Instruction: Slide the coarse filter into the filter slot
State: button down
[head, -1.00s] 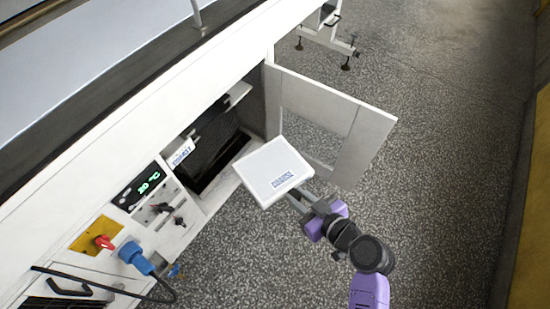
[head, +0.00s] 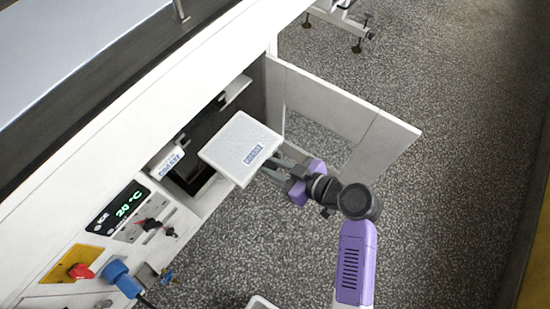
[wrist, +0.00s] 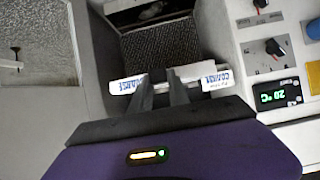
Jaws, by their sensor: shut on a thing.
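The coarse filter (head: 232,140) is a flat white square panel with a blue-lettered label near one edge. My gripper (head: 272,167) is shut on its near edge and holds it up in front of the open compartment. In the wrist view, my gripper's fingers (wrist: 160,92) reach the filter's labelled edge (wrist: 128,85). The filter slot appears to be in the dark compartment (head: 186,178) in the machine's side; the filter hides part of it. A white labelled piece (head: 168,160) stands at the compartment's left side. The filter appears outside the opening.
An open white door (head: 375,150) with a cut-out stands right of the compartment. A control panel (head: 122,210) with a lit display and knobs is left of it. A red switch (head: 80,271) and blue plug (head: 118,275) are lower left. Speckled floor is clear at right.

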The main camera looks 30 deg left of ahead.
aim_at(255, 155)
jog(key=shift+d+b, duration=0.1)
jog(key=shift+b, duration=0.3)
jog(key=shift+w+a+r+b, duration=0.15)
jog(key=shift+a+b, duration=0.25)
jog(key=shift+a, duration=1.05)
jog(key=shift+w+a+f+b, duration=0.1)
jog(key=shift+a+b, duration=0.25)
jog(key=shift+a, duration=1.1)
jog(key=shift+b, duration=0.45)
